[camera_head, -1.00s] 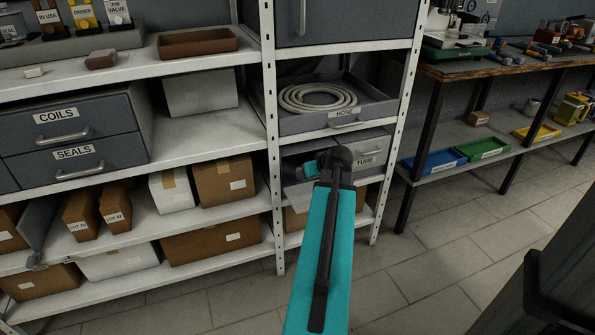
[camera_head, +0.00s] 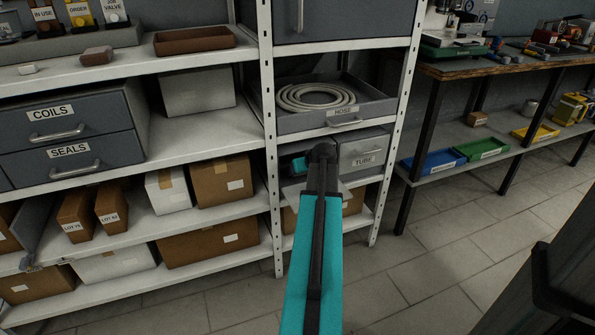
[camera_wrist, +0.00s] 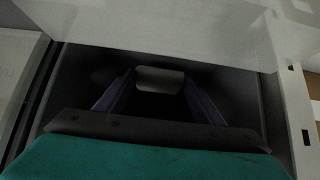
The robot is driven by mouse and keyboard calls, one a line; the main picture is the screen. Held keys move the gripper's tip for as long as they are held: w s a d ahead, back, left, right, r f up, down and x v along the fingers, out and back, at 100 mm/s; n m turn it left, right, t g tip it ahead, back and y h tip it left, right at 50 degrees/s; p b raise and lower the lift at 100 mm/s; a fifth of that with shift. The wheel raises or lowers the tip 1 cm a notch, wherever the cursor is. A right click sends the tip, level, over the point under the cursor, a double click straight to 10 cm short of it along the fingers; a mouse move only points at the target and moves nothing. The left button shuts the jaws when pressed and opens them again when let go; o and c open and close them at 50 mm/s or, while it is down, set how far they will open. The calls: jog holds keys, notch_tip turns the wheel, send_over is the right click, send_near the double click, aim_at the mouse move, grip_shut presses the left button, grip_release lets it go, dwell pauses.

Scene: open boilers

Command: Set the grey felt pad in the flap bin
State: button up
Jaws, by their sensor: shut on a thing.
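In the wrist view my gripper (camera_wrist: 159,78) is shut on a pale grey piece, the grey felt pad (camera_wrist: 160,84), held between the two dark purple fingers. The fingers and pad are inside a dark, boxed space, which looks like the flap bin (camera_wrist: 256,88). A pale panel (camera_wrist: 170,42) crosses above them, perhaps its flap. I cannot tell whether the pad touches the bottom. In the head view my arm reaches into the shelf compartment left of the TUBE drawer (camera_head: 364,154); the fingers and pad are hidden there.
A drawer with a coiled hose (camera_head: 317,96) is just above my arm. White shelf posts (camera_head: 271,150) stand close on the left. Cardboard boxes (camera_head: 222,180) fill the lower left shelves. The floor (camera_head: 430,255) on the right is clear.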

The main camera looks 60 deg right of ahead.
jog(key=shift+w, duration=0.1)
jog(key=x, duration=0.1)
jog(key=b+x, duration=0.1)
jog(key=x, duration=0.1)
jog(key=shift+w+d+r, duration=0.1)
jog(key=shift+w+d, duration=0.15)
jog(key=shift+d, duration=0.05)
jog(key=shift+w+d+f, duration=0.25)
jog(key=shift+w+f, duration=0.15)
jog(key=shift+f, duration=0.05)
jog(key=shift+f+b, duration=0.15)
jog(key=shift+b, duration=0.15)
jog(key=o, duration=1.1)
